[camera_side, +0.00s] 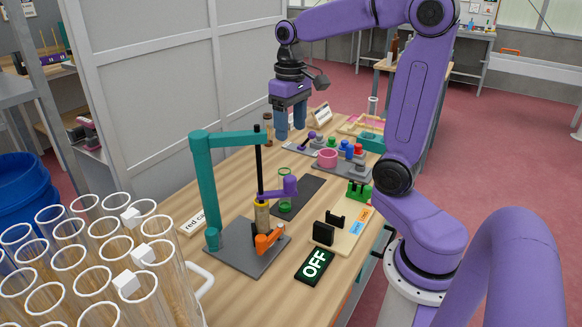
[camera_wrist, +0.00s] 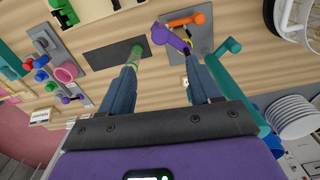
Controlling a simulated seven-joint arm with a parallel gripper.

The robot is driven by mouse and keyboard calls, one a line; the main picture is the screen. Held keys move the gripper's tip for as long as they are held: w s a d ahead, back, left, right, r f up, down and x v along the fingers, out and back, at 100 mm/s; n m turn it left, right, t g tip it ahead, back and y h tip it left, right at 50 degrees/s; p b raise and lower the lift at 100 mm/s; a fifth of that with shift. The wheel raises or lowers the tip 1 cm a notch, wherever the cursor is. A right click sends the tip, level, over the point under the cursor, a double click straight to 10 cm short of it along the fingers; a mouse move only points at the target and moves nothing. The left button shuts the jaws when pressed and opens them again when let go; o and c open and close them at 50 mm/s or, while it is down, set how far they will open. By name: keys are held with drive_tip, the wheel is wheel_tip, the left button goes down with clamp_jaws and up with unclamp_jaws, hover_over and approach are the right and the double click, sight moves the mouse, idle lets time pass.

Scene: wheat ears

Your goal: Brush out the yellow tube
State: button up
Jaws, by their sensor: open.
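My gripper (camera_side: 290,122) is open and empty, raised above the bench, pointing down; its two blue fingers also show apart in the wrist view (camera_wrist: 163,68). In the wrist view a small yellow part (camera_wrist: 187,52) shows by the right fingertip, partly hidden. A clear tube with green rims (camera_side: 285,204) stands on a dark mat. No brush can be clearly told.
The teal stand (camera_side: 213,190) rises from the bench, with an orange handle (camera_side: 268,240) at its base. A black OFF sign (camera_side: 314,265) lies in front. Pink, red and blue pieces (camera_side: 327,158) sit farther back. Large clear tubes (camera_side: 70,262) fill the near left.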

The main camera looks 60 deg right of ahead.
sight(291, 178)
wheel_tip(291, 178, down, 16)
idle(0.5)
clamp_jaws()
